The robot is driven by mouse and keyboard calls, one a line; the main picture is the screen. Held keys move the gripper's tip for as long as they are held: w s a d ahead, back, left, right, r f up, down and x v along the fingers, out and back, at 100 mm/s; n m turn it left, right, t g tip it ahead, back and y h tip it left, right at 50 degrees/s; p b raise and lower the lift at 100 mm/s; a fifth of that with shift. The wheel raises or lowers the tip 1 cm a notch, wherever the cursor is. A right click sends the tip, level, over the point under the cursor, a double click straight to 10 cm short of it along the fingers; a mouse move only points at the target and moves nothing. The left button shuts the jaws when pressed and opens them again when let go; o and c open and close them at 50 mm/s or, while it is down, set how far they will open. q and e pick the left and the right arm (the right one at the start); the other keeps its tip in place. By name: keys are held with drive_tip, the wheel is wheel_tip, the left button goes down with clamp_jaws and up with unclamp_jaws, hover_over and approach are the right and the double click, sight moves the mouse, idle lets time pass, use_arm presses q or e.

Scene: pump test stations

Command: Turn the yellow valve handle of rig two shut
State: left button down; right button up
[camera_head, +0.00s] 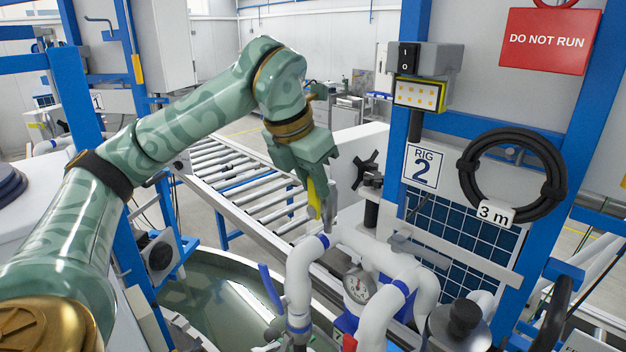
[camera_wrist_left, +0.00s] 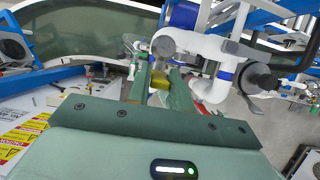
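The yellow valve handle (camera_head: 313,193) shows at the fingertips of my left gripper (camera_head: 322,205), above the white pipes of the rig marked RIG 2 (camera_head: 422,168). In the left wrist view the yellow handle (camera_wrist_left: 160,76) lies between the two green fingers of my left gripper (camera_wrist_left: 162,82). The fingers hide part of the handle and its valve. I cannot tell whether they press on it or stand around it with a gap. My right gripper is not in view.
White pipes (camera_head: 357,243) with a gauge (camera_head: 357,287) and a blue lever (camera_head: 271,288) stand close below the gripper. A water tank (camera_head: 215,300) lies below left. A coiled black hose (camera_head: 511,178) and a red DO NOT RUN sign (camera_head: 547,42) hang at right.

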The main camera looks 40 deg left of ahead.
use_arm(q)
drive_tip(key=shift+a, duration=0.15)
drive_tip(key=a+f+n+h+b, duration=0.4)
drive_tip(key=a+f+h+b, duration=0.1)
drive_tip(key=h+b, duration=1.1)
drive_tip(key=shift+w+a+f+n+t+h+b, duration=0.35)
drive_tip(key=shift+f+b, duration=0.35)
drive_tip(key=shift+b, duration=1.2)
drive_tip(key=c, duration=1.3)
unclamp_jaws()
drive_tip(key=shift+s+r, duration=0.1)
drive_tip(key=shift+o, duration=0.2)
